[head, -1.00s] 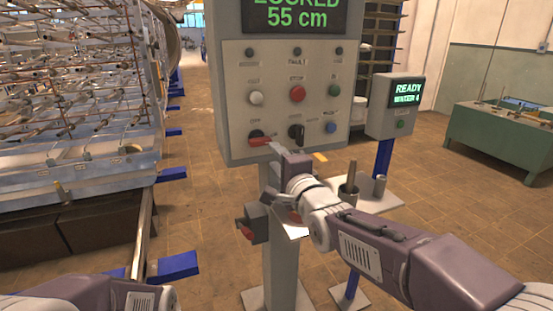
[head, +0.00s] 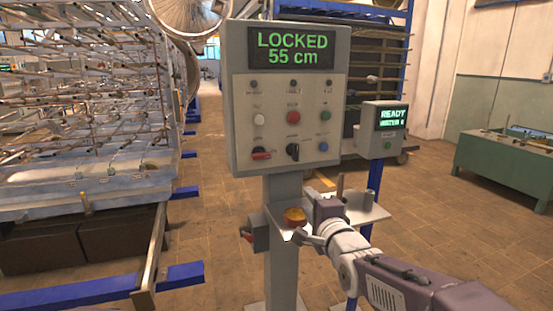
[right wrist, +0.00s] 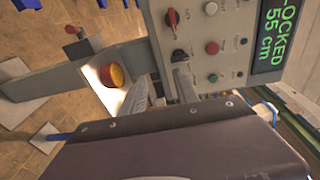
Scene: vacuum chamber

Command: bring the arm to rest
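My right gripper (head: 306,222) is in front of the control post, below the panel and beside an orange-yellow round button (head: 294,216). Its two fingers stand apart with nothing seen between them in the right wrist view (right wrist: 162,90). The button also shows in that view (right wrist: 112,75), left of the fingers. The grey control panel (head: 240,120) reads LOCKED 55 cm. Its red-handled switch (head: 261,155) is at the lower left, clear of the gripper. My left gripper is out of view.
A small READY box (head: 385,143) stands on a blue post to the right. A small shelf (head: 370,213) bearing upright pegs is close to the right gripper. A rack of rods (head: 80,110) fills the left. A green bench (head: 500,172) is at far right.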

